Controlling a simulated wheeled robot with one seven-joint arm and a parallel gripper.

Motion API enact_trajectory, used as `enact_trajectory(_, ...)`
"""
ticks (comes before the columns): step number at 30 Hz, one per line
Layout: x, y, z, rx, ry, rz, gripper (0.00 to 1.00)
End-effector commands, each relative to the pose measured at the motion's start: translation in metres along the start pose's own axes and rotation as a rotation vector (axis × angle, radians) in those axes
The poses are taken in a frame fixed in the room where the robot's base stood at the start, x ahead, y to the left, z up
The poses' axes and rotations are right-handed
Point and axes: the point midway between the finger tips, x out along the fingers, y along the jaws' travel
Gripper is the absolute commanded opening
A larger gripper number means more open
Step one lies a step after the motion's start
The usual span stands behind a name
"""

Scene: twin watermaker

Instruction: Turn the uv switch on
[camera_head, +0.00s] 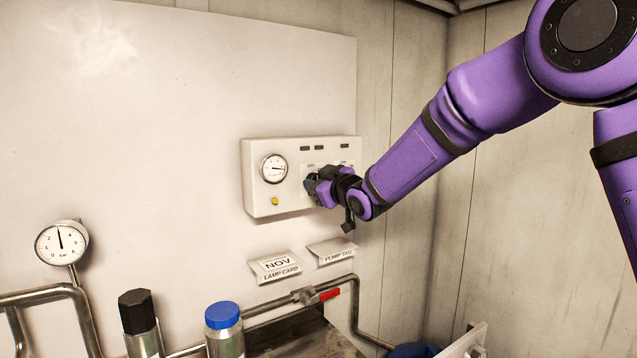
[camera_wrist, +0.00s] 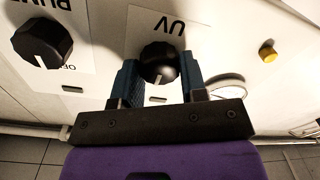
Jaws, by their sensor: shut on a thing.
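The UV switch (camera_wrist: 160,54) is a round black knob on a white label marked UV, seen upside down in the wrist view. A pale pointer line shows near its lower edge in that view. My gripper (camera_wrist: 159,70) has one teal finger on each side of the knob and is shut on it. In the head view my gripper (camera_head: 318,188) is at the front of the white control panel (camera_head: 258,196) and hides the UV knob there.
Another black knob, the pump switch (camera_wrist: 42,43), is beside the UV knob in the wrist view. A gauge (camera_head: 273,168) and a yellow button (camera_head: 275,201) are on the panel's left. Paper cards (camera_head: 275,266), pipes and bottles are below.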

Motion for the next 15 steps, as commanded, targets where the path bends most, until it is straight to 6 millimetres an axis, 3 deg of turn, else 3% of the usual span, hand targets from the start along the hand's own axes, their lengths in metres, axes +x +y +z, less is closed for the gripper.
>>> enact_trajectory(8,-0.0002,0.0004,0.0005,0.119,0.003,0.001,0.16)
enact_trajectory(15,-0.0003,0.0012,0.001,0.324,0.009,0.006,0.16)
